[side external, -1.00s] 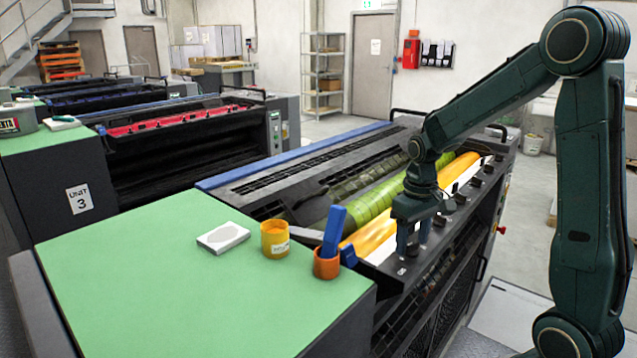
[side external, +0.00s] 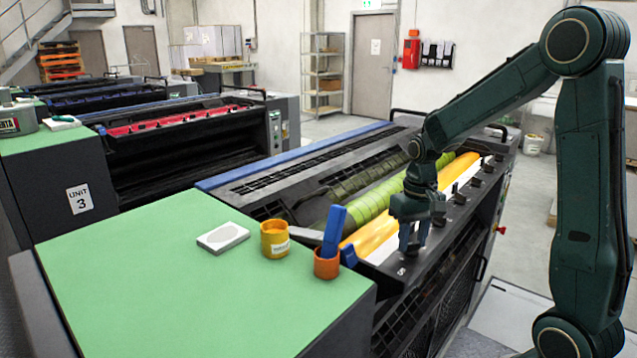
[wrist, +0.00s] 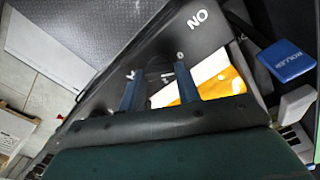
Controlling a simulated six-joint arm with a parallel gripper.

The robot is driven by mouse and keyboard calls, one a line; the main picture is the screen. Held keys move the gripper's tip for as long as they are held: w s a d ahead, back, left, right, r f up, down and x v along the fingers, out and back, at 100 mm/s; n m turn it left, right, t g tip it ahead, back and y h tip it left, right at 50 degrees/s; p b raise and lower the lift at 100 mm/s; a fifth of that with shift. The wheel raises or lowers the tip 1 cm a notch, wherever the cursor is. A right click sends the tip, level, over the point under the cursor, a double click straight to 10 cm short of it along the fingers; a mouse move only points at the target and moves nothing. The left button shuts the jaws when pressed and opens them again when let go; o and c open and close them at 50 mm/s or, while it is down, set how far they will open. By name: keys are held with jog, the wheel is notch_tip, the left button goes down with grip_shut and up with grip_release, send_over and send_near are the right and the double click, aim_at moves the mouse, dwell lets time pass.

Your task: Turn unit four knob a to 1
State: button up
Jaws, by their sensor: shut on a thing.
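My gripper (side external: 413,247) reaches down at the near end of the rail along the yellow-and-green-rollered press. It is shut on the dark knob there, which its fingers mostly hide in the side view. In the wrist view, my gripper's two blue-grey fingers (wrist: 157,80) stand on either side of the dark knob (wrist: 158,73). Small white marks lie on the panel beside the fingers, too blurred to read surely. The knob's exact setting cannot be told. Several other dark knobs (side external: 460,197) stand farther along the rail.
A green-topped cabinet (side external: 130,270) stands at left, with an orange cup (side external: 326,265) holding a blue tool near the rail. A yellow tin (side external: 275,240) and a white block (side external: 223,237) stand behind. Rollers (side external: 372,235) lie close beside the gripper.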

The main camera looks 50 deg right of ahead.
aim_at(413, 243)
jog(key=m, duration=0.7)
dwell(0.5)
jog(key=o, duration=1)
jog(key=shift+r, duration=0.1)
notch_tip(413, 243, up, 14)
jog(key=shift+f, duration=0.15)
dwell(0.4)
